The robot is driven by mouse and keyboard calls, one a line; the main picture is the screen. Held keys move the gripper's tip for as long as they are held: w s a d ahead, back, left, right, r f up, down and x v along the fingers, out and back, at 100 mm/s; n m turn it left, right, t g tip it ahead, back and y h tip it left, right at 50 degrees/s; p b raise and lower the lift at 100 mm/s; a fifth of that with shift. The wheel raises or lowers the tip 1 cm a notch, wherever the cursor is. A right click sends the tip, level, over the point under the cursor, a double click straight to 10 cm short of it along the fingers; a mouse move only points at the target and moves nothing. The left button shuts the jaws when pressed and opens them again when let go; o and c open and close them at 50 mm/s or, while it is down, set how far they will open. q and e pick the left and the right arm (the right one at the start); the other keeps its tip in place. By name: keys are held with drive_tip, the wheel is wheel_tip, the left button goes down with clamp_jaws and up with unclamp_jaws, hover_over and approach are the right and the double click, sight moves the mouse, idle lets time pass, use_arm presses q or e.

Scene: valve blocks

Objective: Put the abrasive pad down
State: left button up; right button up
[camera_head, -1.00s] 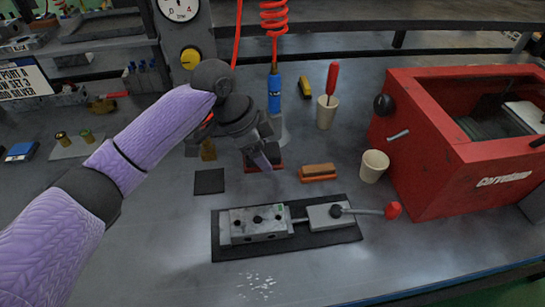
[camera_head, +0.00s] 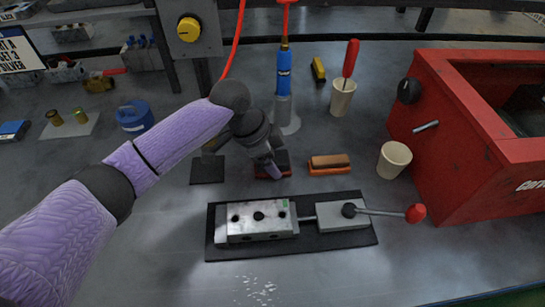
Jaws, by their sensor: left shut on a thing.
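My left gripper (camera_head: 272,171) reaches down over a small red holder (camera_head: 264,175) with a dark top, behind the valve block. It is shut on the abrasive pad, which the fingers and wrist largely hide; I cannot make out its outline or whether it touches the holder. A black square mat (camera_head: 207,170) lies bare just left of the gripper. An orange holder with a brown block (camera_head: 329,162) sits to the right. My right gripper is not in view.
A metal valve block (camera_head: 260,219) with a red-knobbed lever (camera_head: 415,213) lies on a black mat in front. A blue air tool (camera_head: 284,74) stands behind, an empty beige cup (camera_head: 393,160) to the right, beside the red cabinet (camera_head: 465,130).

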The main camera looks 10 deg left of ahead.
use_arm(q)
drive_tip(key=o, duration=0.8)
drive_tip(key=shift+o, duration=1.1)
drive_tip(key=p+v, duration=0.3)
drive_tip(key=v, duration=0.4)
drive_tip(key=shift+d+r, duration=0.1)
drive_tip(key=shift+r, duration=0.05)
drive_tip(key=shift+r+p, duration=0.25)
drive_tip(key=shift+p, duration=0.05)
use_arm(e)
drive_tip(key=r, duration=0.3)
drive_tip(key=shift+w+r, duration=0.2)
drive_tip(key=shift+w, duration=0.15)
